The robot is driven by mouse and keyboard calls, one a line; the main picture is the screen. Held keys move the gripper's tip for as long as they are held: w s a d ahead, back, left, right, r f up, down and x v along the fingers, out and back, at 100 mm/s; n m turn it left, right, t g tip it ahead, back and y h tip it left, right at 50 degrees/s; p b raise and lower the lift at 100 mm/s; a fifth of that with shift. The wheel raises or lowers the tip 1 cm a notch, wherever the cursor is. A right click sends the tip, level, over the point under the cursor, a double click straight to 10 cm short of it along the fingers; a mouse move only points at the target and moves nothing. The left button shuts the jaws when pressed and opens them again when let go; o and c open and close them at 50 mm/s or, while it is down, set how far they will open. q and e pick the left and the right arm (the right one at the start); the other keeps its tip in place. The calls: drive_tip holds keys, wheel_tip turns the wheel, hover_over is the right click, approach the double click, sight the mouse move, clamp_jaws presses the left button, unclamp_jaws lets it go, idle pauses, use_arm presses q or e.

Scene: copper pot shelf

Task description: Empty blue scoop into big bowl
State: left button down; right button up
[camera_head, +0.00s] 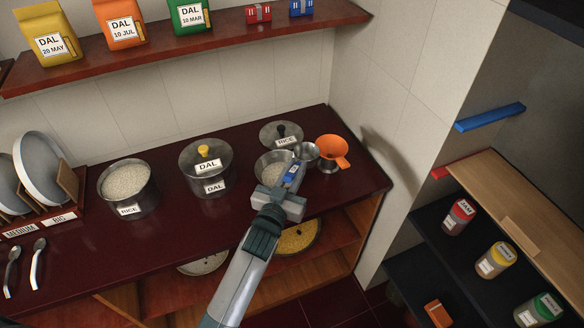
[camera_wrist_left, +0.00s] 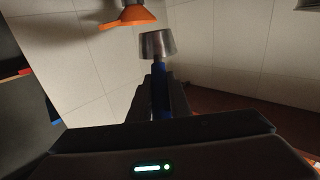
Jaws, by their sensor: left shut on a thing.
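My left gripper (camera_head: 290,184) is shut on the blue handle of the scoop (camera_head: 306,151). The scoop's metal cup is beyond the fingers, between a metal bowl and the orange funnel. In the left wrist view the cup of the blue scoop (camera_wrist_left: 156,43) shows above the fingers (camera_wrist_left: 160,98); its contents cannot be made out. The metal bowl (camera_head: 259,171) stands on the counter, just left of the scoop, with pale grains inside; the gripper partly hides it. No label shows on this bowl. My right gripper is out of view.
An open rice pot (camera_head: 128,207) and a lidded dal pot (camera_head: 207,183) stand left. A rice lid (camera_head: 270,137) lies behind the bowl; an orange funnel (camera_head: 332,147) is right of it. A bowl of yellow grains (camera_head: 317,245) is under the counter. The counter's right end is clear.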

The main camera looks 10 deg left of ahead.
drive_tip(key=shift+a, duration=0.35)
use_arm(q)
drive_tip(key=shift+r, duration=0.15)
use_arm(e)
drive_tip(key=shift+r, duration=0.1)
use_arm(q)
drive_tip(key=shift+r+p, duration=0.75)
drive_tip(key=shift+r, duration=2.15)
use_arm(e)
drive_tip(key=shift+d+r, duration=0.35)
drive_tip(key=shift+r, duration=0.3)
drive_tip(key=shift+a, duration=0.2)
